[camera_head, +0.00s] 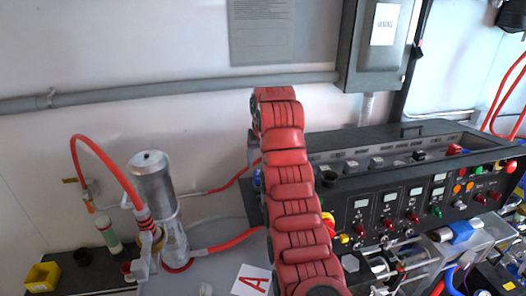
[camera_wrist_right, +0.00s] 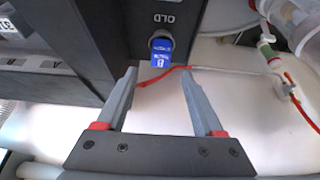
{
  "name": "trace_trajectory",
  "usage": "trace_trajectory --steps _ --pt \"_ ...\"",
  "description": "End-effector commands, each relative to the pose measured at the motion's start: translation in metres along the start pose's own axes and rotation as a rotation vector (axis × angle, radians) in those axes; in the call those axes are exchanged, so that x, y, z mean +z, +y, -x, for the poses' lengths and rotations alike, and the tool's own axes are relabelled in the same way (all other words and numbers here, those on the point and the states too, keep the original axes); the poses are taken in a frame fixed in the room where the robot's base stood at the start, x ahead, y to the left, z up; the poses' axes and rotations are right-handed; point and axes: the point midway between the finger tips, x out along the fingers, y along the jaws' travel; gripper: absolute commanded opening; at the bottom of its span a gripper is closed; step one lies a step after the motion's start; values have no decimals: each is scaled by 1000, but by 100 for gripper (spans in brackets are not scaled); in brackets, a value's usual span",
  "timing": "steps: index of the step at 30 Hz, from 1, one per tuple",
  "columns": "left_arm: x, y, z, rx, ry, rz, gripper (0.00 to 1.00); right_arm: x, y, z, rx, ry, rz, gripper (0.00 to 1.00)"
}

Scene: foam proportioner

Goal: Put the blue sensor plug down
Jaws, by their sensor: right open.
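The blue sensor plug (camera_wrist_right: 161,50) sits at a round socket below the label "OLD" on the dark box in the right wrist view. In the head view a small bit of blue (camera_head: 258,180) shows at the box's left side, beside my red right arm. My right gripper (camera_wrist_right: 159,73) is open and empty. Its two fingers stand apart, with the plug just beyond the tips and roughly centred between them; no contact shows. In the head view my arm mostly hides this gripper. My left gripper is not in view.
The black control panel (camera_head: 405,205) with knobs and lights fills the right. A metal cylinder (camera_head: 155,185) with red hoses stands left, near a yellow bin (camera_head: 42,276). A red cable (camera_wrist_right: 160,78) runs behind the fingers.

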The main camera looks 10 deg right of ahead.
Motion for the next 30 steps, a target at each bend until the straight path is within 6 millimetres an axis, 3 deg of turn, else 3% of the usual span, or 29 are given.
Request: trace_trajectory --steps 16,30 --pt "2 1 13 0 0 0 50 3 -1 45 -12 -1 -2 69" --pt "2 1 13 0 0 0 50 4 0 49 -10 -5 -3 69"
